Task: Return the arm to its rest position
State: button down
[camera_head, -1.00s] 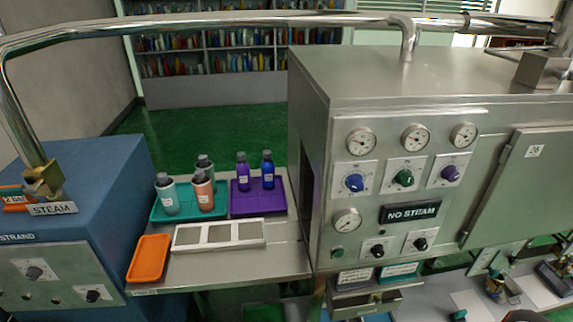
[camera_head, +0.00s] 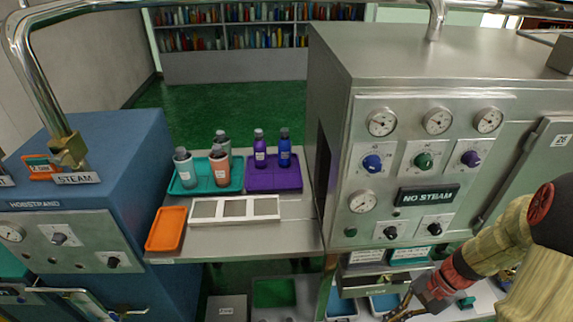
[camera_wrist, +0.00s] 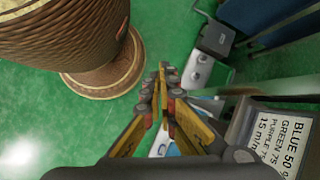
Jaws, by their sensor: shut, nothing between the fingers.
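My gripper (camera_wrist: 163,78) is shut and empty in the wrist view, its yellow-and-black fingers together above the green floor. In the head view my arm (camera_head: 493,250) comes in from the right edge and slants down to the left. It is in front of the lower right of the steel machine (camera_head: 340,62). The gripper end is low, near the bottom edge of that view, beside the shelf below the machine. Its fingertips are hard to make out there.
A side table holds an orange tray (camera_head: 166,228), a teal tray (camera_head: 235,184) with several bottles, a purple tray (camera_head: 262,185) with two bottles, and a white three-part holder (camera_head: 267,217). A blue cabinet (camera_head: 105,145) stands left. A label card (camera_wrist: 270,140) is right of my fingers.

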jog(key=s+a+r+n+t+h, duration=0.1)
jog(key=a+r+n+t+h, duration=0.2)
jog(key=r, duration=1.1)
jog(key=s+a+r+n+t+h, duration=0.2)
jog(key=a+r+n, duration=0.7)
jog(key=r, duration=0.5)
jog(key=shift+t+h+p, duration=0.35)
jog(key=shift+t+h, duration=0.35)
jog(key=shift+t, duration=0.1)
